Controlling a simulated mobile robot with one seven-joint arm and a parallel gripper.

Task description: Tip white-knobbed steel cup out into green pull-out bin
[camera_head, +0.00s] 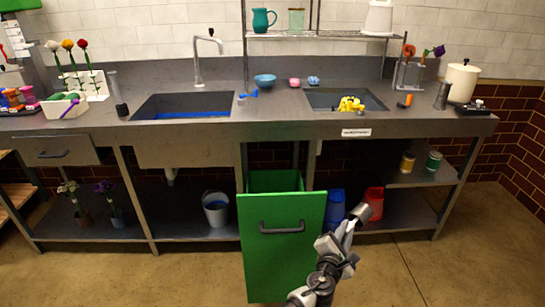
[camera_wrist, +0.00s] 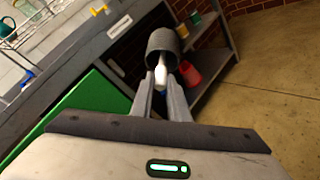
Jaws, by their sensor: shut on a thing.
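The white-knobbed steel cup (camera_wrist: 163,40) is held out past my fingertips in the wrist view, with its white knob (camera_wrist: 160,76) between the fingers. In the head view the grey cup (camera_head: 373,202) is tilted at the end of my gripper (camera_head: 345,229), in front of the lower shelf. My gripper is shut on the knob; its fingers also show in the wrist view (camera_wrist: 160,92). The green pull-out bin (camera_head: 282,245) stands pulled out under the counter, its top open. The cup is to the right of the bin, apart from it. The cup's contents cannot be seen.
The grey counter (camera_head: 215,118) with two sinks runs above the bin. A blue container (camera_head: 334,208) and a red container (camera_head: 376,191) stand on the lower shelf behind the cup. A grey bucket (camera_head: 215,209) stands left of the bin. The floor (camera_head: 440,275) at right is clear.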

